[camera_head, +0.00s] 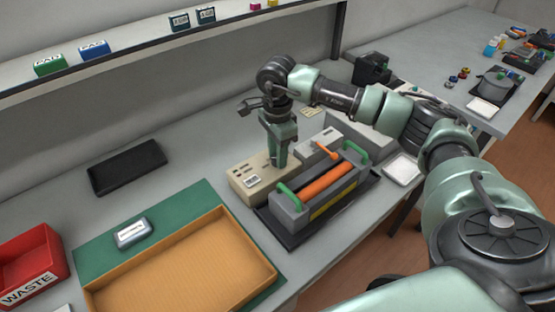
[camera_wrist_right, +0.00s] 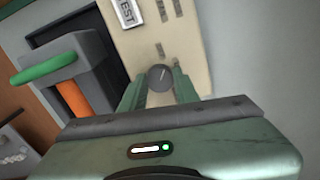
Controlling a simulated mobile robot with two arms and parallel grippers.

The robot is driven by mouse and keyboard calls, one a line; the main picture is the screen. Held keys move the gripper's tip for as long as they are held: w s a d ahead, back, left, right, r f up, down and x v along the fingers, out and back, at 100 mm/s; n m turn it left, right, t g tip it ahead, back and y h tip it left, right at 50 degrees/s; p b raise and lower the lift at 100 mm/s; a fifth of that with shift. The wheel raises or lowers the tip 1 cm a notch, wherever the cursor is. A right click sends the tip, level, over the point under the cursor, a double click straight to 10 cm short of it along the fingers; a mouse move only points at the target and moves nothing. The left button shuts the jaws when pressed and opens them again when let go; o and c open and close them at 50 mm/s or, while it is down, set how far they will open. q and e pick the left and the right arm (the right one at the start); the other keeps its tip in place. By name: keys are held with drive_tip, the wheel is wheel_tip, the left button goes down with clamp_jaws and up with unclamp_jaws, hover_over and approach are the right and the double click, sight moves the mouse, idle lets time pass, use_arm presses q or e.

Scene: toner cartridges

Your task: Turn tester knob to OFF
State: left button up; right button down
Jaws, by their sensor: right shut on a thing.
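The beige tester (camera_head: 252,182) stands on the bench behind the grey cartridge holder. Its dark round knob (camera_wrist_right: 160,77) shows in the right wrist view with a pale pointer line, close to upright and leaning slightly. The knob is hidden behind the gripper in the head view. The setting labels beside the knob are too small to read. My left gripper is not in view.
The grey holder (camera_head: 290,218) with an orange roller (camera_head: 328,180) and green handles stands just in front of the tester. An orange-brown tray (camera_head: 240,237) on a green mat, a red WASTE bin (camera_head: 28,262) and a black pad (camera_head: 127,167) lie to the left. A shelf runs above.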

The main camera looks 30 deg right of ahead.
drive_tip(key=shift+n+b, duration=0.9)
drive_tip(key=shift+n, duration=1)
drive_tip(key=c, duration=1.1)
unclamp_jaws()
drive_tip(key=shift+o, duration=0.2)
wheel_tip(320, 180, up, 8)
drive_tip(key=shift+f+b, duration=0.1)
drive_tip(key=shift+b, duration=0.5)
